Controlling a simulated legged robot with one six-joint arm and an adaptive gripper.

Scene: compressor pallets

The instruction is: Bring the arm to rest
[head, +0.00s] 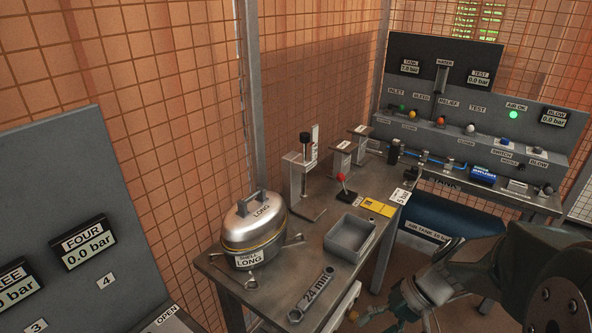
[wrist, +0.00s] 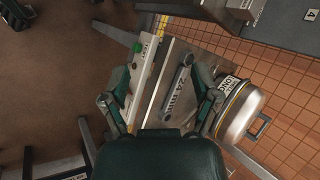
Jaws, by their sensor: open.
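My gripper (wrist: 163,88) is open and empty in the wrist view, its two fingers spread wide. The 24 mm wrench (wrist: 179,85) shows between them, lying on the bench below. In the head view my arm comes in from the lower right, and my gripper (head: 398,300) hangs at the bottom, in front of the bench's right edge. The fingertips are partly cut off there, and I see no contact with anything.
The bench (head: 272,297) bears the wrench (head: 312,294), the LONG shell (head: 254,232), a grey tray (head: 350,239) and a red-knobbed lever (head: 344,189). A valve panel (head: 480,130) stands behind, right. A blue air tank (head: 450,222) sits below it. A gauge panel (head: 60,200) is at left.

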